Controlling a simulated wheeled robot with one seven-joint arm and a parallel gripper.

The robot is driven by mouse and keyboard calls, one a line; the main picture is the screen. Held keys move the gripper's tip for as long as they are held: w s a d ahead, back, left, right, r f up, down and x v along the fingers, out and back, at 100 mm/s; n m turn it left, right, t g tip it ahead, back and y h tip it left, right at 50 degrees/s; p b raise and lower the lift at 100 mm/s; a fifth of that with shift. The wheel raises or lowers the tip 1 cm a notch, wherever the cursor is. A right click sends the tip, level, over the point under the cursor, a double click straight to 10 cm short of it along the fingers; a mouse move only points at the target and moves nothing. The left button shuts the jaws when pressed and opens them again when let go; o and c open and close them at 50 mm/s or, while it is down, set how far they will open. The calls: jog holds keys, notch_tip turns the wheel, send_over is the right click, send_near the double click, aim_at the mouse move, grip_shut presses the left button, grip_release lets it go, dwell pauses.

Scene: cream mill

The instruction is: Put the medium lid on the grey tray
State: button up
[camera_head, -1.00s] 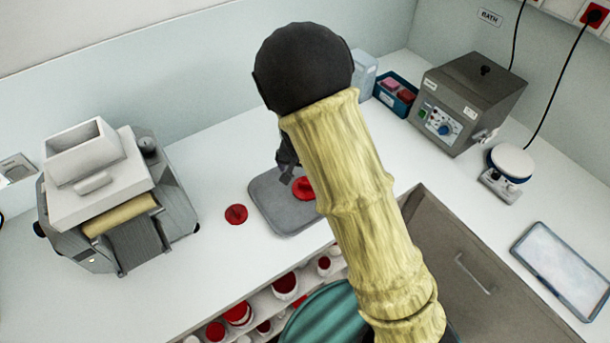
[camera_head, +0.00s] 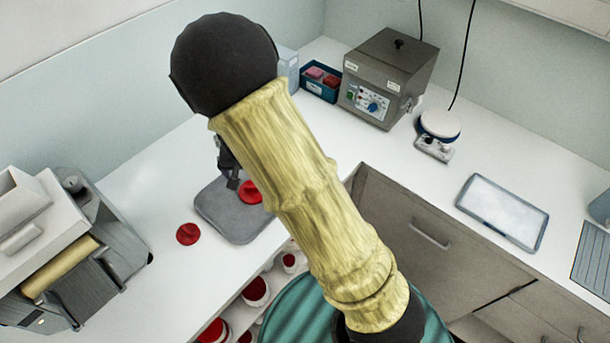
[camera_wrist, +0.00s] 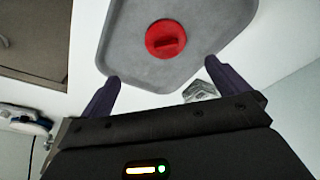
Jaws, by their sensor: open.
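The grey tray (camera_head: 238,222) lies on the white counter in the head view, partly hidden by my arm. A red lid (camera_head: 250,192) with a raised grip lies on it; in the wrist view this lid (camera_wrist: 166,39) rests flat on the tray (camera_wrist: 127,57). A second, smaller-looking red lid (camera_head: 188,234) lies on the counter left of the tray. I cannot tell for sure which is the medium one. My gripper (camera_wrist: 161,70) is open and empty above the tray's edge, its fingers apart from the lid. In the head view my gripper is mostly hidden behind my arm.
A mill-like machine (camera_head: 75,245) stands at the left. At the back are a blue bin (camera_head: 318,90) with red items and a grey bath unit (camera_head: 388,80). A small scale-like device (camera_head: 438,130) and a flat panel (camera_head: 502,212) lie at right. Shelves below hold red-topped pots (camera_head: 255,291).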

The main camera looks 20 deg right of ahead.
jog(key=s+d+r+n, duration=0.2)
jog(key=s+d+r, duration=0.8)
jog(key=s+d, duration=0.4)
jog(key=shift+s+d, duration=0.25)
jog(key=shift+s, duration=0.4)
jog(key=shift+r, duration=0.1)
